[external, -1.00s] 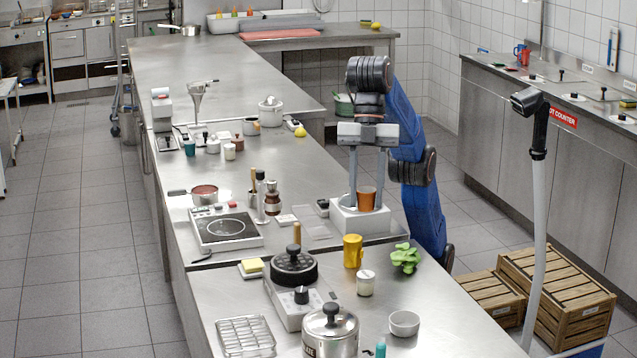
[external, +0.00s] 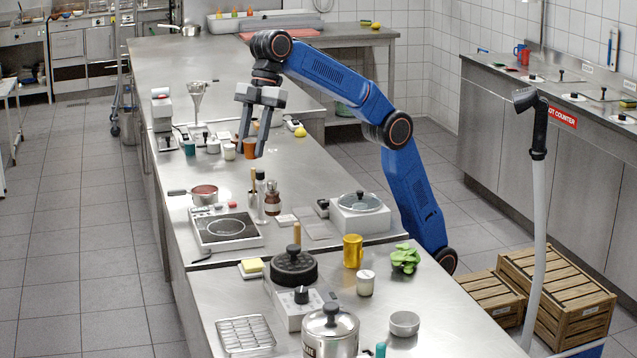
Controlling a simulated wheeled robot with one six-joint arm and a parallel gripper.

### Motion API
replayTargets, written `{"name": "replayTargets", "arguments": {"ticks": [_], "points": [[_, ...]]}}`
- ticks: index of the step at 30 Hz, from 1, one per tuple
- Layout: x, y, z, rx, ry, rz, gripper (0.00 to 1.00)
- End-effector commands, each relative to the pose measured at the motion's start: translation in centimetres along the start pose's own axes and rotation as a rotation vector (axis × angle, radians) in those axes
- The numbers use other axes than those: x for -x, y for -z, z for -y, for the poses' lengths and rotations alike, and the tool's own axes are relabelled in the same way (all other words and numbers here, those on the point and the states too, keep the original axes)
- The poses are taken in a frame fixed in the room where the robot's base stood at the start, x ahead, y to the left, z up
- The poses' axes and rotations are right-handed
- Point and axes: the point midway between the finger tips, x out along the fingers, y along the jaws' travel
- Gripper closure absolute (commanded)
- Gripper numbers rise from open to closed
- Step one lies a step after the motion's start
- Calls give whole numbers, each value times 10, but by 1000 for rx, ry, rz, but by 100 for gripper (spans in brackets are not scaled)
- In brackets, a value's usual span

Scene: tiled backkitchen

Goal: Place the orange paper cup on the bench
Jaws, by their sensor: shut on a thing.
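The orange paper cup (external: 250,148) is upright between the two fingers of my gripper (external: 251,152), which points down and is shut on it. The cup is at the bench (external: 305,165), over its middle stretch. I cannot tell whether its base touches the steel top or is slightly above it. The fingers partly cover the cup's sides.
White and green cups (external: 229,151) stand close left of the cup. Bottles (external: 272,198) and a small pot (external: 204,194) stand nearer the camera. A white appliance (external: 360,213) stands at the right edge.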

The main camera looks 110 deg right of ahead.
Motion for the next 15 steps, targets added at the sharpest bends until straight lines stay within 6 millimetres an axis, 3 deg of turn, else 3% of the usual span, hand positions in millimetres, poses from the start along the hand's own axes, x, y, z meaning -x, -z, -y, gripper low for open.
{"name": "replayTargets", "arguments": {"ticks": [3,15], "points": [[12,-26,-38,-51,-20,0,90],[48,-120,-142,-207,-83,1,90]]}}
